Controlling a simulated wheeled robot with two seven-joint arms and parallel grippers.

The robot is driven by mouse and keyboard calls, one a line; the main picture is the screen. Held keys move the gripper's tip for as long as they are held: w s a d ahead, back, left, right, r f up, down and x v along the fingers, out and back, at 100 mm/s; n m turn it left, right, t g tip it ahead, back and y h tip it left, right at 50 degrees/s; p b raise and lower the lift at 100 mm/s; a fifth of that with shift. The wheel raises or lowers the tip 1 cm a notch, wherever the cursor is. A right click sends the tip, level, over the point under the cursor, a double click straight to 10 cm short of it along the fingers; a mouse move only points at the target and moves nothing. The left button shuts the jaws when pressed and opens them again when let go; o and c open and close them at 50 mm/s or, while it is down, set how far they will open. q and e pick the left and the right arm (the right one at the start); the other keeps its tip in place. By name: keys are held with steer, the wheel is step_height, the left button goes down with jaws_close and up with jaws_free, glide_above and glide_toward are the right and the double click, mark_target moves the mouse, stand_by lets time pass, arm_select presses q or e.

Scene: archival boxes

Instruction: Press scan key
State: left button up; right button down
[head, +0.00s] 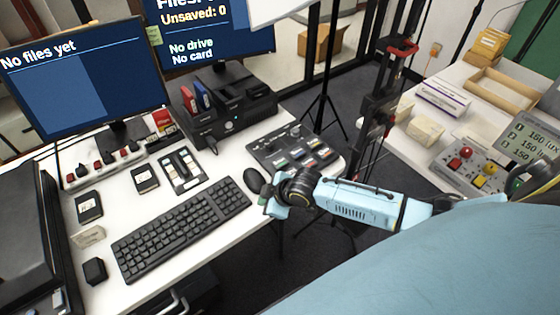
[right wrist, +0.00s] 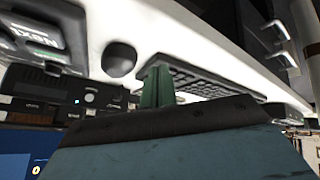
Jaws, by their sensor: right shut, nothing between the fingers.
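A dark control panel (head: 292,150) with several coloured keys, some red, green and blue, lies on the right part of the white desk. I cannot read which key is the scan key in the head view. My right gripper (head: 272,204) is near the desk's front edge, beside the black mouse and apart from the panel. Its green fingers (right wrist: 157,86) are together and empty. My left gripper is not in view.
A black keyboard (head: 180,228) and a mouse (head: 254,180) lie left of my right gripper. Two monitors stand behind; the left one (head: 85,80) reads "No files yet". A black drive dock (head: 225,108) stands behind the panel. A side table with boxes (head: 443,98) is at right.

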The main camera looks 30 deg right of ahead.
steer(key=w+d+r+n+t, duration=0.1)
steer(key=w+d+r, duration=0.3)
steer(key=w+d, duration=0.1)
step_height(320, 180, up, 6)
steer(key=n+t, duration=0.1)
glide_above(283, 164)
steer(key=shift+w+f+h, duration=0.1)
steer(key=shift+f+h, duration=0.05)
steer(key=shift+h, duration=0.15)
steer(key=shift+f, duration=0.15)
step_height(283, 164, down, 8)
steer(key=b, duration=0.7)
steer(key=shift+f+b, duration=0.3)
steer(key=shift+b, duration=0.1)
